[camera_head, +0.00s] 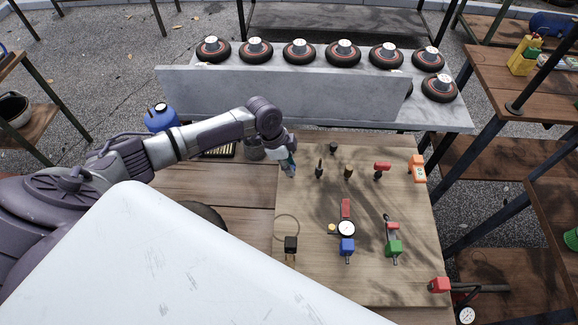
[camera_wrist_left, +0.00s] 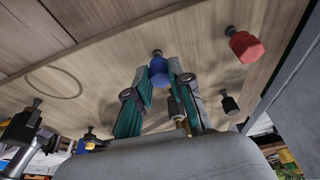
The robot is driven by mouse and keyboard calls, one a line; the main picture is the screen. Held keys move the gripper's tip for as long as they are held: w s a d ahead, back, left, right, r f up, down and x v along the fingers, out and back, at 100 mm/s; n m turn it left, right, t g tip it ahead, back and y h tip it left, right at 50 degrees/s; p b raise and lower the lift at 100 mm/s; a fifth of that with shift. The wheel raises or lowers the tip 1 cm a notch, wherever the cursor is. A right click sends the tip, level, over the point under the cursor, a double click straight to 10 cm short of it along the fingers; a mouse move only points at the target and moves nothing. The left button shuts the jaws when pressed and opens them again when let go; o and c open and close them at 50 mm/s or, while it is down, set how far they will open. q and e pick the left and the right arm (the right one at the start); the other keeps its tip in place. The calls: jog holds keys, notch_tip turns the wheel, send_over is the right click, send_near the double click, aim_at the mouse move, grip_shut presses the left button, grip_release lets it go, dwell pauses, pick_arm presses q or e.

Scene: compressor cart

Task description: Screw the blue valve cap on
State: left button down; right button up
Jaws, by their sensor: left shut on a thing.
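The blue valve cap (camera_wrist_left: 158,70) is between the fingertips of my left gripper (camera_wrist_left: 159,80), which is shut on it, in the left wrist view. A short dark valve stem (camera_wrist_left: 157,53) shows right at the cap's far end, in line with it. I cannot tell whether the cap is threaded on it. In the head view my left gripper (camera_head: 290,170) is low over the upper left part of the wooden board (camera_head: 310,200), and the cap is mostly hidden there. My right gripper is not in view.
On the board stand a red cap (camera_wrist_left: 245,45), a black cap (camera_wrist_left: 229,103) and a brass cap (camera_head: 348,172). A gauge with a blue block (camera_head: 347,246), a green block (camera_head: 394,247) and a black block (camera_head: 290,243) are nearer. Several wheels stand behind a grey panel (camera_head: 280,93).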

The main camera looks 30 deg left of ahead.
pick_arm(q)
jog(key=shift+w+f+m+g+b, duration=0.15)
jog(key=shift+m+g+b, duration=0.15)
jog(key=shift+m+b, duration=0.65)
jog(key=shift+m, duration=0.65)
jog(key=shift+m+g+b, duration=0.4)
jog(key=shift+m+b, duration=0.1)
jog(key=shift+m, duration=0.3)
jog(key=shift+d+m+b, duration=0.1)
jog(key=shift+m+b, duration=0.25)
jog(key=shift+m, duration=0.55)
